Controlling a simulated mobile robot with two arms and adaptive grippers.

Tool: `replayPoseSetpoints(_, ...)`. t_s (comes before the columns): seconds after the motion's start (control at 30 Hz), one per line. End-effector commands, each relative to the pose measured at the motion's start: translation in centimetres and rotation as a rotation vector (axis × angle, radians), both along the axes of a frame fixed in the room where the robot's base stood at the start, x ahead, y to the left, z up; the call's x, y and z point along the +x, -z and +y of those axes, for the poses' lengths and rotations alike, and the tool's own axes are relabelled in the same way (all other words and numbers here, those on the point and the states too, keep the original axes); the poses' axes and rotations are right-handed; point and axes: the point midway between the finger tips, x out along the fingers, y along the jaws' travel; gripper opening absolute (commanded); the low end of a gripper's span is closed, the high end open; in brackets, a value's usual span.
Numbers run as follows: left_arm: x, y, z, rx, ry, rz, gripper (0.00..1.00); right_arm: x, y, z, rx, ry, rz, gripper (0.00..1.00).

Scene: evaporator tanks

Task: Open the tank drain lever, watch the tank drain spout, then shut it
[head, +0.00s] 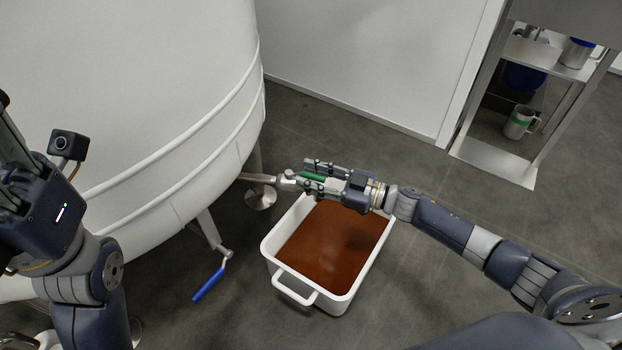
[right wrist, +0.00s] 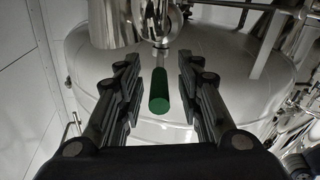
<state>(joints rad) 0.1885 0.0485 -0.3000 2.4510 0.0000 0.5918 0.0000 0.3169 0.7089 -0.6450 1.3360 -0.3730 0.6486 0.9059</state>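The tank (head: 150,100) is a large pale vessel at the left. A pipe with a steel valve (head: 287,180) sticks out from its lower right side. The valve's green lever (head: 314,177) lies between the fingers of my right gripper (head: 318,178). In the right wrist view the green lever (right wrist: 159,92) points toward the camera, with a gap to the open fingers (right wrist: 158,85) on both sides. A wide steel tube end (right wrist: 113,22), possibly the spout, shows beside the valve there. No flow is visible. My left gripper (head: 12,165) is partly cut off at the left edge.
A white tub (head: 349,298) holding brown liquid stands on the floor below my right gripper. A blue lever (head: 208,285) hangs on another tank fitting at lower left. A steel shelf (head: 500,160) with a green-banded jug (head: 518,123) stands at upper right.

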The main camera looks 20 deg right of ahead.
Motion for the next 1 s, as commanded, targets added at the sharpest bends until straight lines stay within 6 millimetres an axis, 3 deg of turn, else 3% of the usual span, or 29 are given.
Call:
replayPoseSetpoints(0.3,-0.1,-0.1,0.0,0.0,-0.001,-0.006,0.4,0.2,0.0,0.3,0.001,0.0,0.001,0.34)
replayPoseSetpoints(0.33,-0.1,-0.1,0.0,0.0,-0.001,-0.006,0.4,0.2,0.0,0.3,0.001,0.0,0.001,0.32)
replayPoseSetpoints(0.47,-0.1,-0.1,0.0,0.0,0.0,-0.006,0.4,0.2,0.0,0.3,0.001,0.0,0.001,0.02)
replayPoseSetpoints(0.5,-0.1,-0.1,0.0,0.0,0.0,-0.006,0.4,0.2,0.0,0.3,0.001,0.0,0.001,0.0)
replayPoseSetpoints(0.9,-0.2,-0.8,0.0,-0.003,0.002,-0.009,0.4,0.1,-0.2,0.3,0.001,0.026,0.003,0.0)
replayPoseSetpoints(1.0,0.6,0.2,0.1,-0.001,0.001,0.043,0.4,-0.1,-0.3,0.5,0.003,0.058,0.005,0.0)
